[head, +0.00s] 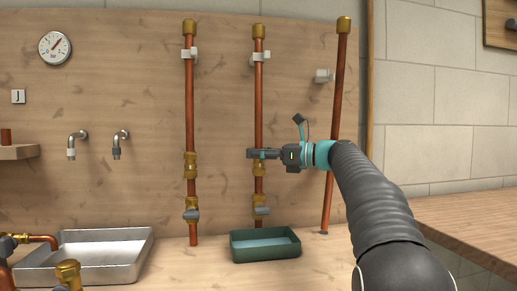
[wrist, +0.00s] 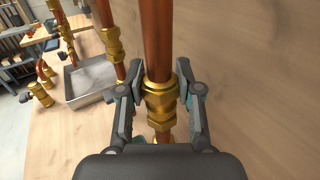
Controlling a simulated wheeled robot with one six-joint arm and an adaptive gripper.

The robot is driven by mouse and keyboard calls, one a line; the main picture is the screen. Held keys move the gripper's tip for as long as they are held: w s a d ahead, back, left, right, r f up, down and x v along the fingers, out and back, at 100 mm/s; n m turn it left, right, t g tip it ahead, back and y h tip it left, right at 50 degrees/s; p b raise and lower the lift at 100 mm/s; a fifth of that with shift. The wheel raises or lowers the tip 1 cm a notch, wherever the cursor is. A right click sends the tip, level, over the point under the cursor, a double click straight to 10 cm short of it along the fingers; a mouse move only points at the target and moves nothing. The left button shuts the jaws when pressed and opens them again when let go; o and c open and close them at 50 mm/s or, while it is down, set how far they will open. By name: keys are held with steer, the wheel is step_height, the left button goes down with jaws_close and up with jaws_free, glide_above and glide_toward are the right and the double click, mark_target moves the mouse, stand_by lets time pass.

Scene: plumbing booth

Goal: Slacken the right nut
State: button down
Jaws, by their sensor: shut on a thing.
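The middle copper pipe (head: 259,105) stands upright against the wooden board and carries a brass union, the right one of the two pipes with such fittings. My gripper (head: 262,154) reaches in from the right and is shut on its upper brass nut (wrist: 161,92). In the wrist view, the fingers lie on both sides of the nut, with the copper pipe (wrist: 157,40) rising above it. In the head view, the gripper largely hides the nut. Lower brass (head: 259,169) shows below the fingers, with a valve (head: 261,207) further down.
A left copper pipe (head: 190,110) with similar brass fittings stands beside it. A copper pipe (head: 336,120) leans at the right, apart from its clip (head: 323,75). A green tray (head: 265,258) sits below the middle pipe; a metal basin (head: 55,277) is at left.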

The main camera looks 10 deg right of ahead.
mark_target(259, 116)
steer(key=c, duration=0.8)
jaws_free()
steer(key=shift+o, duration=0.2)
step_height(259, 116, up, 8)
steer(key=shift+f, duration=0.2)
steer(key=shift+w+r, duration=0.15)
steer(key=shift+r, duration=0.85)
steer(key=shift+r, duration=0.15)
